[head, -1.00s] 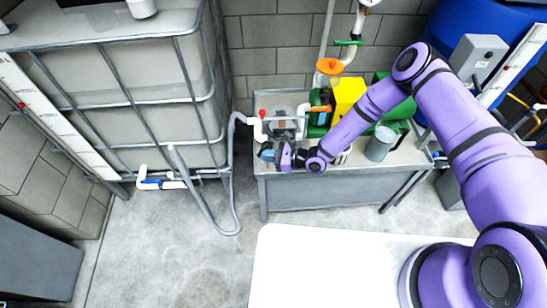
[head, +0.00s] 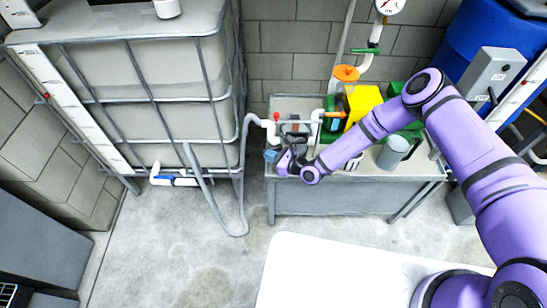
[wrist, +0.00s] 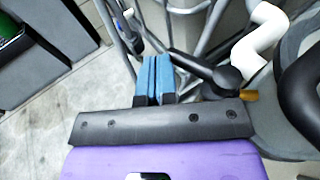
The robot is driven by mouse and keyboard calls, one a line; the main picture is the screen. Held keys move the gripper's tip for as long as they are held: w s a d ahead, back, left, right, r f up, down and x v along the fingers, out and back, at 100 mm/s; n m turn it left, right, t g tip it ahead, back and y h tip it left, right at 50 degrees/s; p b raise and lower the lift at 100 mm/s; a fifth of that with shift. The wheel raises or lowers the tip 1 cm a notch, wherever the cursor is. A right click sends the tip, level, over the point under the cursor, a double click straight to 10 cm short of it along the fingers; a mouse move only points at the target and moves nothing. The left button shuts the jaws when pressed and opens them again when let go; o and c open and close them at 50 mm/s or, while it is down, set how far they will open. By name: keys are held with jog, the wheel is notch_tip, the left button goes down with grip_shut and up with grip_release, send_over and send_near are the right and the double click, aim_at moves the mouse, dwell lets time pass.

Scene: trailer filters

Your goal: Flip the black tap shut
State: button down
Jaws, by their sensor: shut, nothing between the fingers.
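The black tap (wrist: 226,76) shows in the wrist view as a black lever with a rounded hub, beside a small brass-coloured stub. Its lever reaches left towards my fingertips. My gripper (wrist: 154,75) has blue fingertips that are shut together and empty. They lie just left of the lever's end; I cannot tell whether they touch it. In the head view my gripper (head: 271,156) is at the left end of the grey bench (head: 345,201). I cannot make out the black tap there.
A caged white tank (head: 150,75) stands left of the bench, with a grey hose (head: 243,190) between. A white pipe (wrist: 258,35) and a dark round part (wrist: 303,85) are close right of the tap. A yellow box (head: 362,101) and grey jug (head: 393,153) are on the bench.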

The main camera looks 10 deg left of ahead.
jog(key=shift+w+a+m+t+h, duration=0.4)
jog(key=shift+w+a+m+t, duration=0.25)
jog(key=shift+a+t, duration=0.25)
dwell(0.4)
